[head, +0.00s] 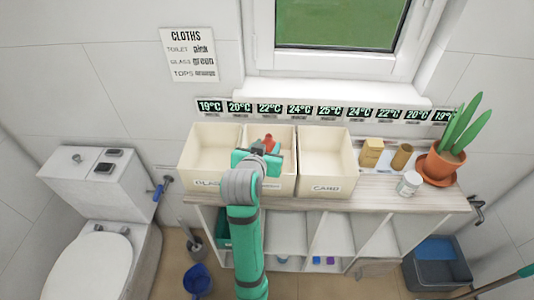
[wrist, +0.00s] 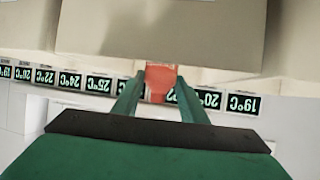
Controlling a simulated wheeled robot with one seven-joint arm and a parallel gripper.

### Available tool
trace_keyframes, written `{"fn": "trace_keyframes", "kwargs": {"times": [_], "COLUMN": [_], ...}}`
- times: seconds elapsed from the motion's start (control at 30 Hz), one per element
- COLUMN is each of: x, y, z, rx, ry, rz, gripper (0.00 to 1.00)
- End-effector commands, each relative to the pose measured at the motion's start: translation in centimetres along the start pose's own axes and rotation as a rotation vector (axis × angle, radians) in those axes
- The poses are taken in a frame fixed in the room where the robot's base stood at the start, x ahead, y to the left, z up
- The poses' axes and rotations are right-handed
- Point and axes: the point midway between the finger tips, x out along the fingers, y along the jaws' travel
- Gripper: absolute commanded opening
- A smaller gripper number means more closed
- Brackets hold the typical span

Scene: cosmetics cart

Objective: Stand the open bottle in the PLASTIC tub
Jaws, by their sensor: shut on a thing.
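My gripper (head: 262,150) is shut on a small red bottle (head: 269,139). In the head view it is over the middle tub, right of the PLASTIC tub. In the wrist view the red bottle (wrist: 161,77) is between the two fingertips of my gripper (wrist: 158,92). Its mouth and lower end cannot be made out. The PLASTIC tub (head: 207,183) is the cream left one of three, with its label partly hidden by my arm. The part of its inside that shows looks empty.
The middle tub (head: 285,185) is partly hidden by my arm. The CARD tub (head: 327,188) stands at its right. A tan box-like container (head: 371,152), brown jar (head: 402,156), white jar (head: 409,183) and potted plant (head: 441,164) stand farther right on the cart top (head: 380,202).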

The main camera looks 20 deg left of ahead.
Motion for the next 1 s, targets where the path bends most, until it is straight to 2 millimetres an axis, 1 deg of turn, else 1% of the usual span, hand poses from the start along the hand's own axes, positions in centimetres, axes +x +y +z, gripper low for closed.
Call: {"fn": "trace_keyframes", "kwargs": {"times": [0.1, 0.2, 0.6, 0.63, 0.67, 0.7, 1.0], "x": [0.8, 1.2, 1.4, 1.4, 1.4, 1.4, 1.3], "y": [0.0, 0.0, 0.0, 0.0, 0.0, 0.0, 0.0], "z": [1.7, 2.6, 3.0, 2.9, 2.9, 2.9, 2.8], "rx": [-0.002, -0.001, -0.001, 0.0, 0.0, 0.0, 0.0], "ry": [-0.006, -0.003, -0.001, 0.0, 0.0, 0.0, 0.0], "rz": [0.001, 0.001, 0.0, 0.0, 0.0, 0.0, 0.0], "gripper": [0.18, 0.18, 0.18, 0.46, 0.53, 0.58, 0.58]}}
